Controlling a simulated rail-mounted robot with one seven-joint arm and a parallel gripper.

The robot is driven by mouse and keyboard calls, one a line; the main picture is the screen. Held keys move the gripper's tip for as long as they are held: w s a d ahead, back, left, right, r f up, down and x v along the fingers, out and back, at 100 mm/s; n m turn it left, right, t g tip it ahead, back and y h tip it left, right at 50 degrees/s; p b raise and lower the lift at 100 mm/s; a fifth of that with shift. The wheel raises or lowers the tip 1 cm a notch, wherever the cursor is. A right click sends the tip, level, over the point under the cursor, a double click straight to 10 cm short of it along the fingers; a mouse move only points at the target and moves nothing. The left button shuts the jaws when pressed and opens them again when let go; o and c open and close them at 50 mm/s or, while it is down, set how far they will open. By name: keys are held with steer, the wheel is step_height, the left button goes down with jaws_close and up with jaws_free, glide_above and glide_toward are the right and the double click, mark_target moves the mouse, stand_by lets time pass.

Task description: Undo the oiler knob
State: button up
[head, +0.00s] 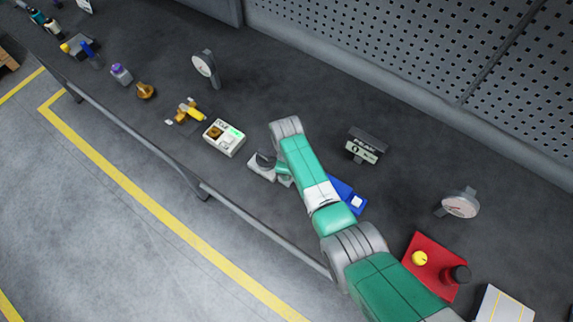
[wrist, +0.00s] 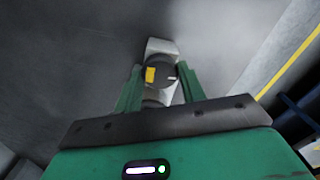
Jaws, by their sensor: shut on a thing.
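A dark round knob (wrist: 161,73), which I take as the oiler knob, sits on a light grey block (wrist: 160,46). It carries a yellow patch and a small white mark on its top. My gripper (wrist: 160,68) has one green finger on each side of the knob and is shut on it. In the head view the knob (head: 265,158) and its grey block (head: 259,170) are partly hidden by my gripper and wrist. The contact between fingers and knob is too small to see clearly.
A white box with a green display (head: 224,137) and a yellow valve (head: 189,111) stand to the left.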

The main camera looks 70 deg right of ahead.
steer(key=n, duration=0.4)
steer(key=shift+n, duration=0.3)
steer(key=n, duration=0.3)
steer(key=shift+n, duration=0.4)
steer(key=n, duration=0.4)
steer(key=shift+n, duration=1.7)
steer(key=o, duration=1)
